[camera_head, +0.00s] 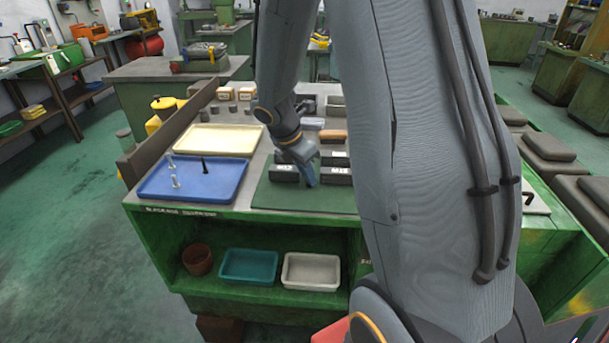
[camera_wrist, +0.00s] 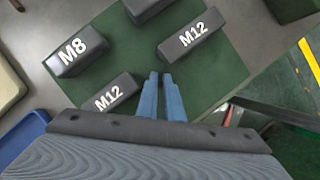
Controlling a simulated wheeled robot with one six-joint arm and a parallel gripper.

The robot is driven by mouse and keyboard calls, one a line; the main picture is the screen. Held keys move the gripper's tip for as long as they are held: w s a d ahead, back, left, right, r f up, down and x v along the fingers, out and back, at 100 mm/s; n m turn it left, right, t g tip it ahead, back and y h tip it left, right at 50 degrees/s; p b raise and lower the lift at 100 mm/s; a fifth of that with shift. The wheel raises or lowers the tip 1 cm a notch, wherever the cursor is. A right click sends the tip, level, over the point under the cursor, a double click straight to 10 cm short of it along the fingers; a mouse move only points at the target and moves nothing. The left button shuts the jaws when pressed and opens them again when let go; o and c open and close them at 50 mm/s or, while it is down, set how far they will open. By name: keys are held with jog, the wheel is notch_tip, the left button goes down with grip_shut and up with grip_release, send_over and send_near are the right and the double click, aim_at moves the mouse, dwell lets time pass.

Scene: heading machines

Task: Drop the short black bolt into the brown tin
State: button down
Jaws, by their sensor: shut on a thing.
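My gripper (camera_head: 312,183) is over the green mat (camera_head: 265,197), close to the dark blocks. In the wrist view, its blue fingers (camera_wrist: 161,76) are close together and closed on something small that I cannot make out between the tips. A black bolt (camera_head: 204,165) stands upright on the blue tray (camera_head: 228,194), beside two silvery bolts (camera_head: 173,171); I cannot tell whether it is the short one. A round brown tin (camera_head: 197,260) stands on the lower shelf at the left.
Dark blocks marked M8 (camera_wrist: 80,50) and M12 (camera_wrist: 192,35) lie on the mat around the fingers. A cream tray (camera_head: 220,139) lies behind the blue one. A teal bin (camera_head: 249,266) and a white bin (camera_head: 311,271) stand right of the tin, under the bench top.

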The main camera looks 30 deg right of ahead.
jog(key=shift+f, duration=0.1)
jog(key=c, duration=1.9)
grip_release()
